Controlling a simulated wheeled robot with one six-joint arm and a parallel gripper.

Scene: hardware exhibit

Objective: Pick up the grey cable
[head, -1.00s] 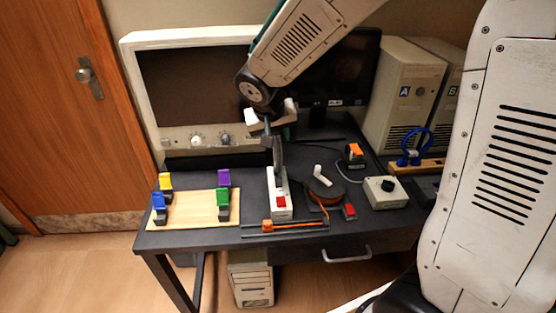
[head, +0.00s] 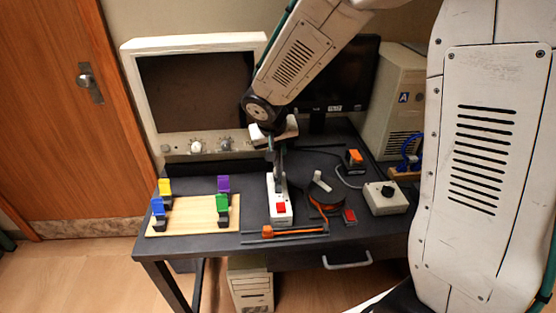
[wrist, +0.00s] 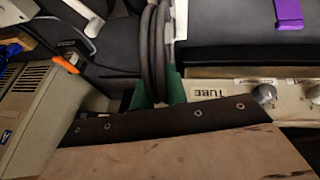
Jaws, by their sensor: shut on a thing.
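The grey cable (head: 281,166) is a dark grey coil seen nearly edge-on, just behind the white power strip in the head view. In the wrist view the cable (wrist: 157,50) shows as upright loops side by side. My gripper (head: 273,149) points down at the top of the coil. In the wrist view the green fingers of my gripper (wrist: 160,88) are shut on the cable. The fingers hide part of the coil. I cannot tell whether its lower end touches the table or the strip.
A white power strip (head: 280,208) with a red switch lies just in front. An orange cable reel (head: 325,198) and a grey knob box (head: 386,198) are to the right. A wooden board (head: 190,219) with coloured clips is to the left. A CRT monitor (head: 150,141) stands behind.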

